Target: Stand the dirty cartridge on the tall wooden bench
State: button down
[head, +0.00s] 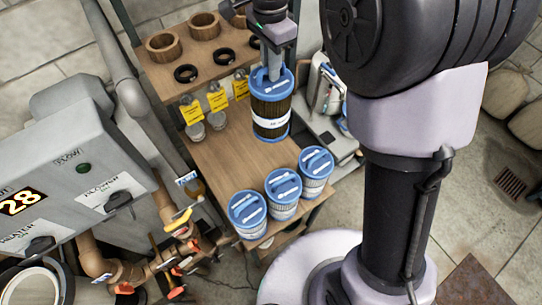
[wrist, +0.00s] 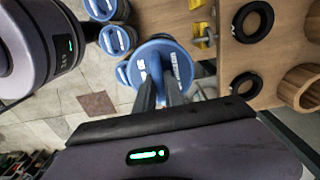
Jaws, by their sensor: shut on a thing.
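The dirty cartridge (head: 271,112) has a blue cap, dark brown pleats and a white label band. My gripper (head: 273,72) is shut on the handle of its cap and holds it upright from above. In the head view the cartridge overlaps the wooden bench top (head: 222,160) near its right edge. I cannot tell whether its base touches the wood. In the wrist view the blue cap (wrist: 176,57) shows beyond my gripper (wrist: 160,85), and the cartridge's body is mostly hidden.
Three blue-capped cartridges (head: 283,185) with paler pleats stand at the bench's front end. A raised back shelf holds wooden rings (head: 163,46) and black rings (head: 186,73), with yellow tags below. A grey control box (head: 70,165) and pipes stand left. The middle of the bench is bare.

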jog(key=shift+w, duration=0.25)
jog(key=shift+w+f+b, duration=0.35)
jog(key=shift+f+b, duration=0.2)
jog(key=shift+f, duration=0.25)
jog(key=shift+s+f+b, duration=0.35)
jog(key=shift+f+b, duration=0.15)
notch_tip(320, 180, down, 5)
jog(key=b, duration=0.3)
jog(key=shift+w, duration=0.1)
notch_tip(320, 180, down, 17)
jog(key=b, duration=0.3)
jog(key=shift+f, duration=0.25)
jog(key=c, duration=1.4)
grip_release()
jog(key=shift+c, duration=0.2)
